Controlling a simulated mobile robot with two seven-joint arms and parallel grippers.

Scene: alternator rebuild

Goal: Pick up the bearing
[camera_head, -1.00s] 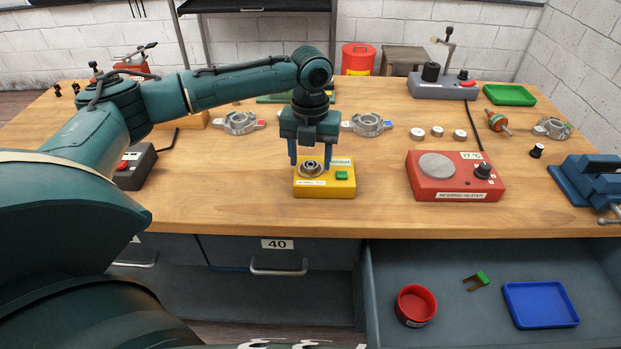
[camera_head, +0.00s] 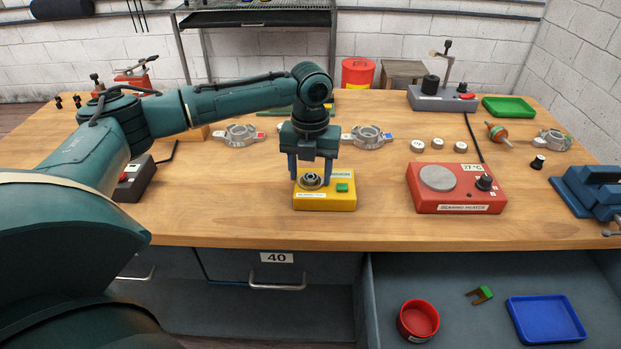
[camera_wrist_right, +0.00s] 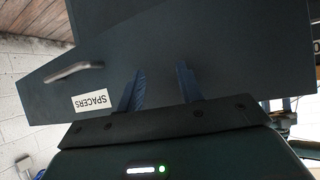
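The bearing (camera_head: 311,180), a small metal ring, lies on the left part of the yellow box (camera_head: 341,203), which has a green button. My left gripper (camera_head: 310,180) points straight down over it. Its two fingers are apart, one on each side of the bearing; I cannot tell whether they touch it. My right gripper (camera_wrist_right: 161,85) shows in the right wrist view with its fingers apart and nothing between them. It faces a dark drawer front with a SPACERS label (camera_wrist_right: 91,100).
A red bearing heater (camera_head: 457,190) reading 77 °C stands right of the yellow box. Metal housings (camera_head: 368,136) and several round pale parts lie behind. A blue vise (camera_head: 590,191) is at the right. An open drawer below holds a red bowl (camera_head: 419,320) and a blue tray (camera_head: 546,320).

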